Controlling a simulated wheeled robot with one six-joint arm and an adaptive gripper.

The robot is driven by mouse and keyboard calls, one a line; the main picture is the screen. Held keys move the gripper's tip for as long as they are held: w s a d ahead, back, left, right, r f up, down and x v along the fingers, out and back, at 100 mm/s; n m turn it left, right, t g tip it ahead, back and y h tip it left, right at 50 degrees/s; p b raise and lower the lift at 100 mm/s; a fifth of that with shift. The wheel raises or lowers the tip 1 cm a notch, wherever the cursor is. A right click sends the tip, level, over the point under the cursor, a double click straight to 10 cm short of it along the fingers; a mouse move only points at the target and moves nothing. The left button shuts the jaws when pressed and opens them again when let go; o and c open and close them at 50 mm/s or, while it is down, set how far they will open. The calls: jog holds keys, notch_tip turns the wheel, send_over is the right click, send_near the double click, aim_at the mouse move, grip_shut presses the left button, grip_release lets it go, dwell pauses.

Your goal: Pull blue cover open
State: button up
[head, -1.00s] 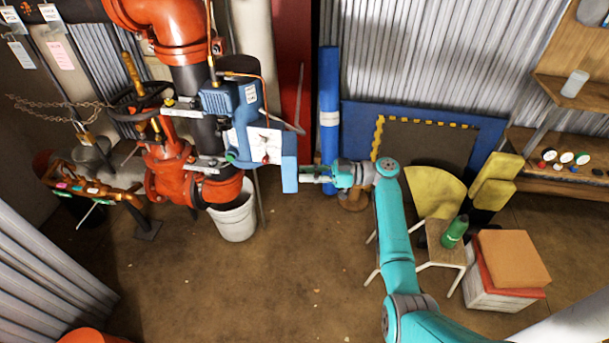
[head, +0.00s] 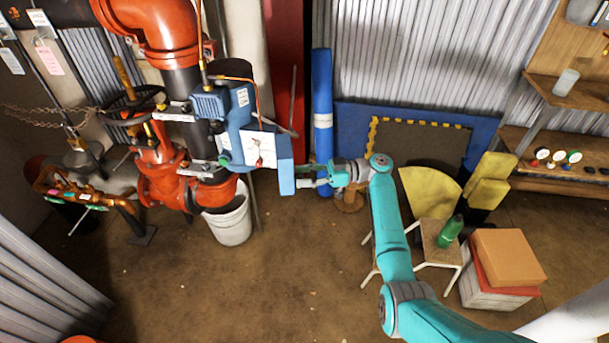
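The blue cover (head: 286,171) is a flat panel on the right side of a blue pump-like unit (head: 226,104) mounted on the dark vertical pipe. It stands out from the unit, beside a white face (head: 259,149) with a red part on it. My gripper (head: 304,177) is at the end of the teal arm, right at the cover's right edge. Its fingertips are close to or touching that edge; I cannot tell which. The fingers are too small to tell whether they are open or shut.
Orange pipework and valves (head: 158,180) fill the left, with a white bucket (head: 229,222) below. A rolled blue mat (head: 323,125) stands behind my gripper. The central floor is clear.

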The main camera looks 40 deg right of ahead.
jog(key=v, duration=1.2)
jog(key=shift+a+f, duration=0.1)
dwell(0.4)
